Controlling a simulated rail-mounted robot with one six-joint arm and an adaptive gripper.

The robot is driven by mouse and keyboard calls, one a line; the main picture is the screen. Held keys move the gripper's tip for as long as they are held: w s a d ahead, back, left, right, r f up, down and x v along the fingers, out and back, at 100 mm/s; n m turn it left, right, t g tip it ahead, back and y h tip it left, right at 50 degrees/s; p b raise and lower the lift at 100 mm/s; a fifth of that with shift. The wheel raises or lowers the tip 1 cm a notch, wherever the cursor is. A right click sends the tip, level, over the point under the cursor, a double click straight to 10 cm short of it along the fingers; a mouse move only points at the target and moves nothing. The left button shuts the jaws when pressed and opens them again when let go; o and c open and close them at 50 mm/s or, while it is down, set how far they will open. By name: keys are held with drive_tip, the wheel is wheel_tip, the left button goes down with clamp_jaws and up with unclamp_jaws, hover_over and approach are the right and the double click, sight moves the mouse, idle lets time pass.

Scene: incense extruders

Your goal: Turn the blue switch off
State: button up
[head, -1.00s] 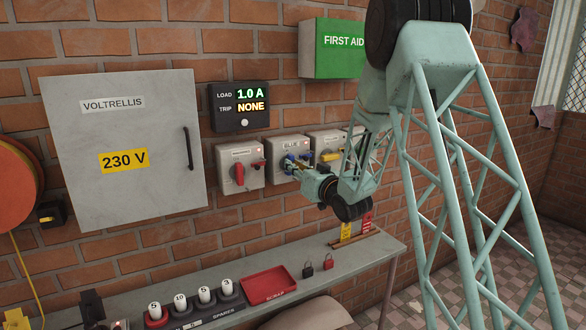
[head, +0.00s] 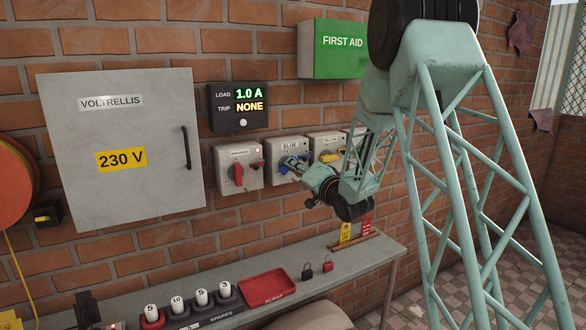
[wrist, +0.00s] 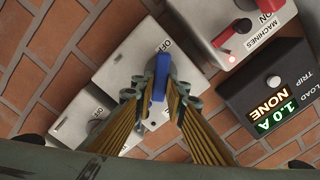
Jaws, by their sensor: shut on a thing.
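The blue switch is a grey box (head: 287,147) labelled BLUE on the brick wall, between the red-handled switch and the yellow-handled one. In the wrist view its blue handle (wrist: 160,77) stands between my two fingers, with its upper end beside the OFF lettering (wrist: 166,45). My gripper (wrist: 158,97) is shut on this handle. In the head view my gripper (head: 297,164) reaches the box from the right and covers part of its front. The lower lettering on the box is partly hidden by my fingers.
The MACHINES switch (head: 238,166) with a red handle is close on the left; the yellow-handled switch (head: 326,146) is close on the right. A display (head: 238,106) above reads load 1.0 A, trip NONE. A shelf (head: 220,285) with a red tray (head: 267,288) runs below.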

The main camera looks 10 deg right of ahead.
drive_tip(key=shift+d+f+m+p, duration=0.1)
drive_tip(key=shift+f+m+p, duration=0.1)
drive_tip(key=shift+m, duration=1.7)
drive_tip(key=shift+f+m+p, duration=0.1)
drive_tip(key=shift+m+p, duration=0.1)
drive_tip(key=shift+m, duration=1.7)
drive_tip(key=o, duration=0.8)
drive_tip(key=shift+o, duration=0.2)
drive_tip(key=v, duration=1.2)
